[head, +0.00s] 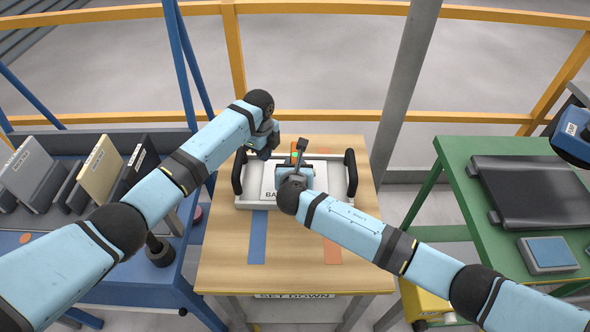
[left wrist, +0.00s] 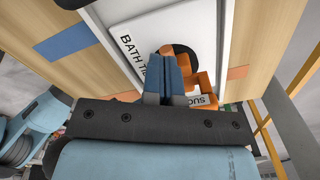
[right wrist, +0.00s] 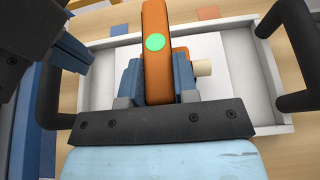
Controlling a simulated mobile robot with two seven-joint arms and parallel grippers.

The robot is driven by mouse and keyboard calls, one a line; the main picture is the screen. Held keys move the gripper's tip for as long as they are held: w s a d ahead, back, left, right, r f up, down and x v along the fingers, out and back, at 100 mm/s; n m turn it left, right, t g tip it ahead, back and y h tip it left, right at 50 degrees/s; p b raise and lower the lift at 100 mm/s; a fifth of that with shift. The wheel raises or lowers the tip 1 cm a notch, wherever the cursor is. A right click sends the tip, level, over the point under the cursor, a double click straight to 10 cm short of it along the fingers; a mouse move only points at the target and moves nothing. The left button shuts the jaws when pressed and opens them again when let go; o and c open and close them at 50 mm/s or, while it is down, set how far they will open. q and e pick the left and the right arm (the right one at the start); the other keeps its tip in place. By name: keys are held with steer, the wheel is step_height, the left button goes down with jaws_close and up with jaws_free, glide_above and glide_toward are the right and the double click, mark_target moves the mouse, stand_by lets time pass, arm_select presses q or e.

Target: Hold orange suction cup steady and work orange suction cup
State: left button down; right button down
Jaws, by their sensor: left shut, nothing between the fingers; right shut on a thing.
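The orange suction cup (right wrist: 156,20) has a green dot on its top and stands on a white tile (left wrist: 140,35) printed "BATH TI…". The tile lies in a white tray (head: 337,175) with black handles at both ends. My right gripper (right wrist: 158,75) is shut on the orange body, blue fingers on both sides. A beige knob (right wrist: 203,68) sticks out beside the right finger. In the left wrist view, orange parts of the cup and its black disc show beside my left gripper (left wrist: 170,70). That gripper is shut and empty, close to the cup. Its fingertips are hidden in the head view.
The tray stands on a wooden table (head: 225,265) with a blue strip (head: 257,238) and an orange strip (head: 332,252). A blue rack (head: 125,285) with upright panels is at left. A green table (head: 450,155) with a black slab (head: 535,190) is at right. A yellow railing runs behind.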

arm_select(q)
steer(key=shift+f, duration=3.45)
steer(key=shift+d, duration=0.25)
steer(key=shift+s+d+r, duration=0.1)
steer(key=shift+s+d, duration=0.1)
steer(key=shift+d, duration=1.7)
steer(key=shift+w+a, duration=0.1)
steer(key=shift+a, duration=1.35)
steer(key=shift+w+a+r, duration=0.1)
steer(key=shift+a, duration=0.1)
step_height(320, 180, up, 8)
steer(key=shift+a+f, duration=0.2)
steer(key=shift+a, duration=0.05)
